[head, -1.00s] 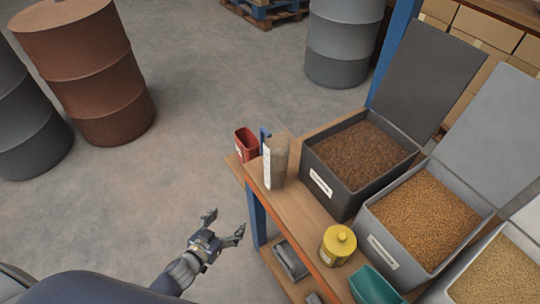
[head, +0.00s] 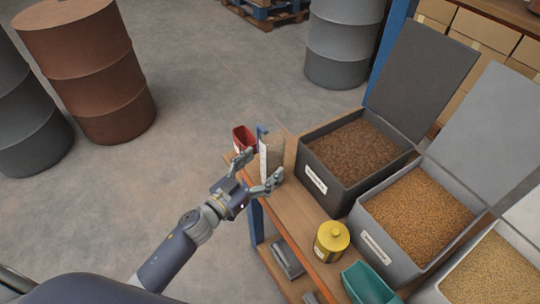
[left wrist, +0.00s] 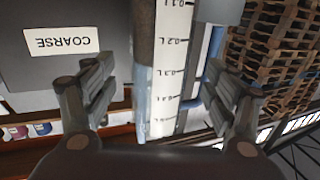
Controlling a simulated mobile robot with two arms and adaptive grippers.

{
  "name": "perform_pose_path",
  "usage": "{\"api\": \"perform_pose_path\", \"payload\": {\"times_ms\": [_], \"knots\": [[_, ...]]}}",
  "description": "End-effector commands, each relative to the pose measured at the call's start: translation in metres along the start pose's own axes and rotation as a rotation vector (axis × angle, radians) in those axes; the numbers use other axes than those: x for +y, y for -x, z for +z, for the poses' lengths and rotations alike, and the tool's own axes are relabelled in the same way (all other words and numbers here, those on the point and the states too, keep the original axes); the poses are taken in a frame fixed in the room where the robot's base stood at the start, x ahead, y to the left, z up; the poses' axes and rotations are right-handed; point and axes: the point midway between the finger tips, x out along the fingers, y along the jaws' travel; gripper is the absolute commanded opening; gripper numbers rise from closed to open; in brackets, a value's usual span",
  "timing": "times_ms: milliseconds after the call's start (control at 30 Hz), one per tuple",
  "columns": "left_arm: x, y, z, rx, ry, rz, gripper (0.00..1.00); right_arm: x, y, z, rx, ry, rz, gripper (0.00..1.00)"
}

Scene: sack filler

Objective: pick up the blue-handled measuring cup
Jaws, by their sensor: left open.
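The measuring cup (head: 275,156) is tall and clear, with a white scale strip and a blue handle (head: 262,131). It stands upright at the far left end of the wooden bench. My left gripper (head: 259,171) is open in front of it, its fingers spread toward the cup and partly covering it. In the left wrist view the cup's scale strip (left wrist: 170,75) lies between the two open fingers of the left gripper (left wrist: 165,88), with gaps on both sides. The blue handle (left wrist: 213,70) shows right of the strip. My right gripper is not in view.
A red container (head: 243,139) stands close beside the cup, at the bench's end. A dark bin (head: 318,188) of brown grain is right of the cup. A yellow canister (head: 332,241) and a teal scoop (head: 366,287) are nearer. Open floor lies left.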

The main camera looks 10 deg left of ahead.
Motion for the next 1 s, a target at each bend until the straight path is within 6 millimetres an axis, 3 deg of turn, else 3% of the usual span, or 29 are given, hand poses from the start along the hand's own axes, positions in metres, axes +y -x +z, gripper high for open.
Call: {"api": "perform_pose_path", "payload": {"times_ms": [300, 567, 633, 800, 1000], "knots": [[0.001, -0.044, 0.0, 0.002, 0.001, 0.0, 0.79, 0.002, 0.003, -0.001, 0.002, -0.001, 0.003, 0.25], [0.001, -0.048, 0.0, 0.002, 0.001, 0.0, 0.79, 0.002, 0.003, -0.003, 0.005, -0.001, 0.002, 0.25], [0.001, -0.048, 0.0, 0.002, 0.001, 0.0, 0.7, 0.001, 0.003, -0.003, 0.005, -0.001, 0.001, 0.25], [0.001, -0.048, 0.0, 0.002, 0.001, 0.0, 0.31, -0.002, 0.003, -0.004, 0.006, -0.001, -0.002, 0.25], [0.001, -0.048, 0.0, 0.002, 0.0, 0.0, 0.29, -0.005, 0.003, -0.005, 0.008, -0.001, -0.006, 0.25]]}}
